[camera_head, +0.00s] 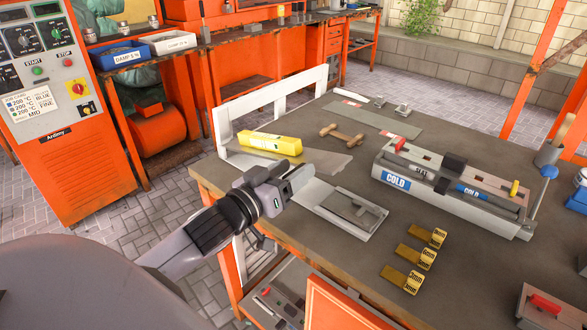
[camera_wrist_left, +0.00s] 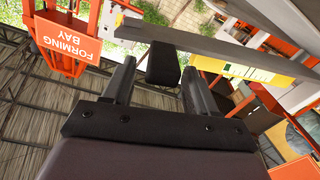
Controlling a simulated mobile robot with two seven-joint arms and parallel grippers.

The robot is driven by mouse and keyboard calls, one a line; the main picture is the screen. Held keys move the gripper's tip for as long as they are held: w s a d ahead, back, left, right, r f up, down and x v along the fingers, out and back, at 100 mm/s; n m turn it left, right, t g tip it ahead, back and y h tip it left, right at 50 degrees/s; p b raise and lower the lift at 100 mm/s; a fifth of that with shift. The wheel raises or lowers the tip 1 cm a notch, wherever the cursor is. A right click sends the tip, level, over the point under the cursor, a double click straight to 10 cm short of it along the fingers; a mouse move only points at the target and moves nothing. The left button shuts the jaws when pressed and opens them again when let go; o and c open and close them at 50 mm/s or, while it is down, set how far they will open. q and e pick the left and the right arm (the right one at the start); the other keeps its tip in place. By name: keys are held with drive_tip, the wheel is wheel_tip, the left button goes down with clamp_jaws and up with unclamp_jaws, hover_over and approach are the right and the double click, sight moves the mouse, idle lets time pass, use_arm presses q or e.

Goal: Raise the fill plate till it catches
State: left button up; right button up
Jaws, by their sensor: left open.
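A flat grey plate (camera_head: 318,160) that could be the fill plate lies at the table's left edge, with a yellow labelled bar (camera_head: 270,143) along its far side. My left gripper (camera_head: 301,181) is just in front of it, at the near edge. In the left wrist view the gripper (camera_wrist_left: 155,85) is open, and a dark block (camera_wrist_left: 163,65) shows between its fingers. The block hangs at a long grey bar (camera_wrist_left: 190,42) that carries a yellow label (camera_wrist_left: 250,68). I cannot tell whether the fingers touch the block. My right gripper is not in view.
A white recessed tray (camera_head: 368,219) lies right of the gripper. A white frame (camera_head: 270,99) stands behind the plate. A long mould marked COLD (camera_head: 440,200) and several brass pieces (camera_head: 415,258) lie to the right. A wooden mallet-like piece (camera_head: 342,134) lies behind.

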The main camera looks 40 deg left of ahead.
use_arm(q)
drive_tip(key=s, duration=0.6)
drive_tip(key=shift+a+b, duration=0.25)
drive_tip(key=shift+b, duration=0.05)
idle(0.3)
drive_tip(key=s+d+f+g+y, duration=0.1)
drive_tip(key=s+f+g, duration=0.3)
drive_tip(key=f, duration=0.3)
drive_tip(key=s+d+f+g+y, duration=0.1)
drive_tip(key=s+d+f+g, duration=0.2)
drive_tip(key=f, duration=0.4)
drive_tip(key=s+d+f+m+g+h, duration=0.1)
drive_tip(key=s+d+f+m+g, duration=0.1)
drive_tip(key=s+f+g, duration=0.3)
drive_tip(key=s+d+m+g, duration=0.2)
drive_tip(key=s+d, duration=0.1)
drive_tip(key=s, duration=0.3)
drive_tip(key=w+d+f+t+h+p, duration=0.1)
drive_tip(key=w+d+f+t+h, duration=0.1)
drive_tip(key=w+f+t, duration=0.3)
drive_tip(key=shift+w+d+f+t+p, duration=0.35)
drive_tip(key=shift+f+t, duration=0.45)
drive_tip(key=shift+f, duration=0.7)
